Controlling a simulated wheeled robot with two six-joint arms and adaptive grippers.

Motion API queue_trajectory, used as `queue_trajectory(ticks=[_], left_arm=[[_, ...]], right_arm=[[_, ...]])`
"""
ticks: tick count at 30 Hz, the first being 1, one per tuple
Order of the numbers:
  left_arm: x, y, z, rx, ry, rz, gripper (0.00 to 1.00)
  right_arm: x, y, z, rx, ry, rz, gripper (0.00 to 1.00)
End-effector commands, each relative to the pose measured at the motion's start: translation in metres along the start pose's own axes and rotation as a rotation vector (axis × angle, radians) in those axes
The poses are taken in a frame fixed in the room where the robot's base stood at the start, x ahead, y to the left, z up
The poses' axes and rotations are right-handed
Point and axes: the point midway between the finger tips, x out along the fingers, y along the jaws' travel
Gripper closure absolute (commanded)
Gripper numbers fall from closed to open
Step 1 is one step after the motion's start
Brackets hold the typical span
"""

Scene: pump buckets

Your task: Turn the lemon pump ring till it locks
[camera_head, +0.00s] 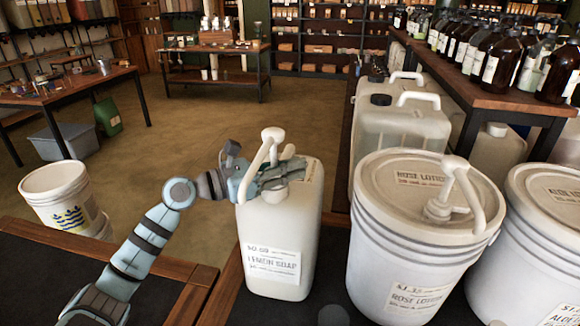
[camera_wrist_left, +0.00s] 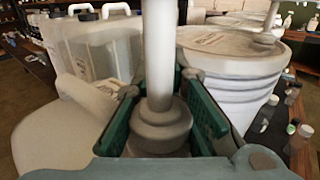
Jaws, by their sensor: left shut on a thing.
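The lemon soap jug (camera_head: 283,228), a tall pale container with a white label, stands upright on the dark counter in the head view. Its white pump (camera_head: 270,140) rises from the top, with the spout bent down toward the left. My left gripper (camera_head: 275,180) reaches in from the left at the jug's top and hides most of the pump's base there. In the left wrist view, the green-lined fingers close from both sides around the stepped pump ring (camera_wrist_left: 161,125), below the white stem (camera_wrist_left: 159,50). My right gripper is not in view.
A rose lotion bucket (camera_head: 400,255) with its own pump (camera_head: 458,190) stands close to the right of the jug, with another bucket (camera_head: 530,260) beyond. Pale jugs (camera_head: 400,130) stand behind. A white bucket (camera_head: 62,195) is on the floor at left.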

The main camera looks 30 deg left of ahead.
Motion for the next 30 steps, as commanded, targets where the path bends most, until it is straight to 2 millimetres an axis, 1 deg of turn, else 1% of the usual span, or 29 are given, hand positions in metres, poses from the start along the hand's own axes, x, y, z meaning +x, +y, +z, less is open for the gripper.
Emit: queue_trajectory(ticks=[5,8,15,18,30], left_arm=[[-0.001,0.000,-0.002,0.002,-0.001,-0.024,1.00],[-0.001,-0.002,-0.003,0.002,-0.002,-0.060,1.00],[-0.002,-0.006,-0.004,0.001,-0.004,-0.210,1.00],[-0.002,-0.009,-0.003,-0.001,-0.004,-0.289,1.00],[-0.006,-0.018,0.000,-0.001,-0.003,-0.559,1.00]], right_arm=[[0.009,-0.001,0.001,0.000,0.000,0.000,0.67],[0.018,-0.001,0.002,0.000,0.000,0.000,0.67],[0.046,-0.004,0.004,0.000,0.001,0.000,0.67],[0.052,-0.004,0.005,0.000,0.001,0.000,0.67],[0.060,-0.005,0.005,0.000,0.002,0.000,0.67]])
